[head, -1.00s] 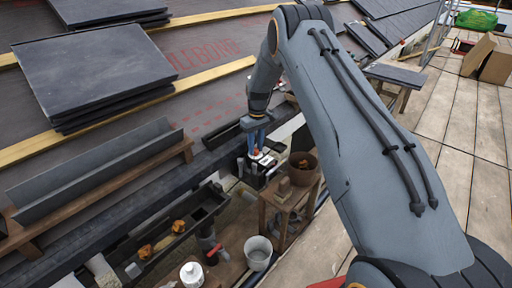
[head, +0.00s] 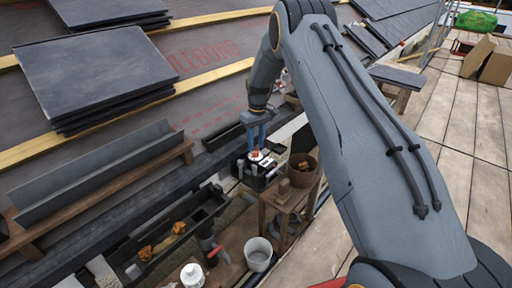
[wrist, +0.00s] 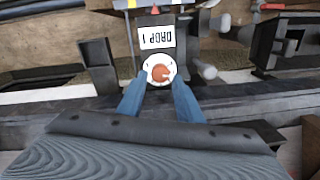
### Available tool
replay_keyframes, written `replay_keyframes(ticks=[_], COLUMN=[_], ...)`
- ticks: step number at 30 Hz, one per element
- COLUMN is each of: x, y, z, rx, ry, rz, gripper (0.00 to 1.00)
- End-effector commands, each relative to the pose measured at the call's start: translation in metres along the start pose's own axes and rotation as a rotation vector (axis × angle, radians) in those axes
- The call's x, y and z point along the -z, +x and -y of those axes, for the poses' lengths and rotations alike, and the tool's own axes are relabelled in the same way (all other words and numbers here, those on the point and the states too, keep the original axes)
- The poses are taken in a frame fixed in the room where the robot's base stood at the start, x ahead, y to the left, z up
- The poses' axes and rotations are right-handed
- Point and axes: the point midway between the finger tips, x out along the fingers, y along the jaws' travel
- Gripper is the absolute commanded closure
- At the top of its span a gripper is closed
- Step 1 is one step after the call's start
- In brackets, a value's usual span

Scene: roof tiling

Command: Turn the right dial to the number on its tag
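A round white dial (wrist: 158,72) with an orange-red knob lies just beyond my gripper (wrist: 157,84) in the wrist view. Small marks ring its white face, too small to read. A white tag (wrist: 156,37) beside it reads "DROP 1", upside down in this view. My gripper's two blue fingers are apart, one toward each side of the dial; I cannot tell whether they touch it. In the head view, the gripper (head: 256,140) points down over the dial (head: 256,156) on a small dark box. No second dial can be made out clearly.
A wooden stand (head: 287,196) with a brown pot (head: 303,168) is right of the dial. A grey bucket (head: 258,254) is below. A long dark trough (head: 168,236) is at lower left. Stacked slates (head: 95,75) lie on the roof. The right walkway is largely clear.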

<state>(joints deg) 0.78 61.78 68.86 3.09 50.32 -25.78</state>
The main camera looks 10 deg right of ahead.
Motion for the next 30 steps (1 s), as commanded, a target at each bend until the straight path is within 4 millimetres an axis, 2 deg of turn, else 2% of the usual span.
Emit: replay_keyframes(ticks=[3, 9, 21, 23, 26, 30], x=[0.001, 0.001, 0.0, -0.001, -0.006, -0.027], y=[-0.023, -0.048, -0.055, -0.061, -0.083, -0.124], z=[0.0, 0.0, 0.003, 0.011, 0.035, 0.084], rx=[-0.001, 0.0, 0.0, 0.0, -0.001, -0.002], ry=[0.0, 0.0, -0.001, -0.002, -0.006, -0.007], rz=[-0.002, -0.001, -0.001, -0.002, -0.004, -0.007], gripper=[0.68, 0.68, 0.68, 0.68, 0.68, 0.68])
